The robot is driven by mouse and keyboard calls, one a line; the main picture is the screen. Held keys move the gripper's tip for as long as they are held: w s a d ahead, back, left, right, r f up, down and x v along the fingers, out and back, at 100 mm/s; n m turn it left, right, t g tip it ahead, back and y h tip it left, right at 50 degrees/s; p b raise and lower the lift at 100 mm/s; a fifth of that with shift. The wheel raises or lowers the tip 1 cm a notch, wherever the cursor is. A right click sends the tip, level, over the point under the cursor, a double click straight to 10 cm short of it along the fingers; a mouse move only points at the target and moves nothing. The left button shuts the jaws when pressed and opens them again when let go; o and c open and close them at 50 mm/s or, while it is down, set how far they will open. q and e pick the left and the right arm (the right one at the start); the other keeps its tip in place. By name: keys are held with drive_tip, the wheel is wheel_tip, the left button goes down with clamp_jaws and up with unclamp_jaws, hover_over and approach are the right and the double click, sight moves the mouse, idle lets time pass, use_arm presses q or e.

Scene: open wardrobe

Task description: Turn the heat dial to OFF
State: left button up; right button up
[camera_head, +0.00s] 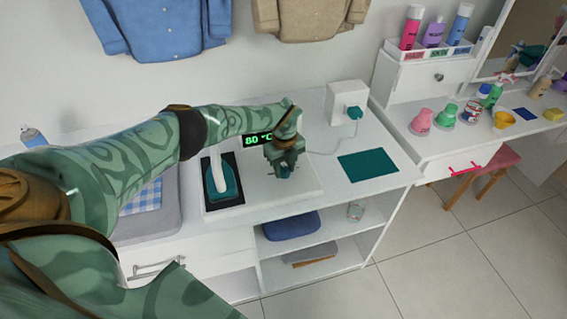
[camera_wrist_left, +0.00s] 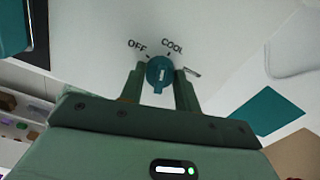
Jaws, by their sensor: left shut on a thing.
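The heat dial (camera_wrist_left: 160,70) is a small teal round knob on a white panel, with the labels OFF and COOL printed around it in the left wrist view. My left gripper (camera_wrist_left: 160,84) has one finger on each side of the dial and is shut on it. A pale mark shows on the knob, but I cannot tell for certain which label it points to. In the head view my left gripper (camera_head: 287,170) is over the white panel and hides the dial. My right gripper is not in view.
A teal iron (camera_head: 221,188) stands on a dark rest left of the gripper. A teal mat (camera_head: 368,166) lies to the right. A white socket box (camera_head: 347,103) with a teal plug and cord is behind. Shirts hang above.

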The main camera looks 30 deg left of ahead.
sight(284, 167)
use_arm(q)
drive_tip(key=n+p, duration=0.1)
drive_tip(key=n, duration=0.1)
drive_tip(key=n+p, duration=0.1)
drive_tip(key=n, duration=0.2)
drive_tip(key=shift+r+n, duration=0.2)
drive_tip(key=shift+n, duration=0.1)
drive_tip(key=n+p, duration=0.1)
drive_tip(key=n, duration=0.3)
drive_tip(key=shift+a+f+n+p, duration=0.1)
drive_tip(key=shift+n+p, duration=0.25)
drive_tip(key=shift+n, duration=0.05)
drive_tip(key=o, duration=1)
wheel_tip(284, 167, up, 16)
drive_tip(key=p, duration=1.2)
